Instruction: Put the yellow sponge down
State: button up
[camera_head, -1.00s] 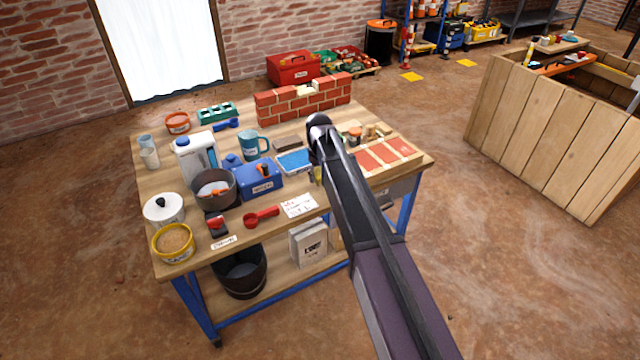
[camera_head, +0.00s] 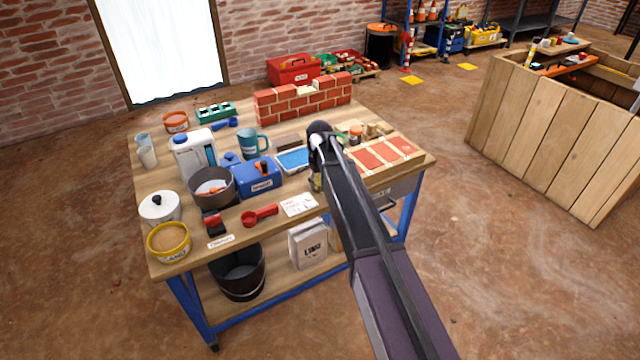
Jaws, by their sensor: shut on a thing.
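My arm reaches over the front edge of the workbench (camera_head: 290,215). My gripper (camera_head: 316,182) hangs below the arm's dark end, near the front edge of the top, and is mostly hidden by the arm. It is shut on the yellow sponge, of which at most a small yellowish patch shows beside the arm. Whether the sponge touches the bench top cannot be told. A blue tray (camera_head: 294,160) lies just left of the arm. A white card (camera_head: 299,205) lies in front of it.
A board with red brick slips (camera_head: 383,154) lies right of the arm. A blue toolbox (camera_head: 257,177), a blue mug (camera_head: 250,144), a dark pot (camera_head: 211,187) and a red scoop (camera_head: 260,215) crowd the left. A low brick wall (camera_head: 304,98) stands behind.

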aim_at(320, 179)
jog(key=shift+f, duration=0.15)
jog(key=o, duration=1)
notch_tip(320, 179, up, 12)
jog(key=p, duration=1.2)
jog(key=shift+s+d, duration=0.1)
dwell(0.5)
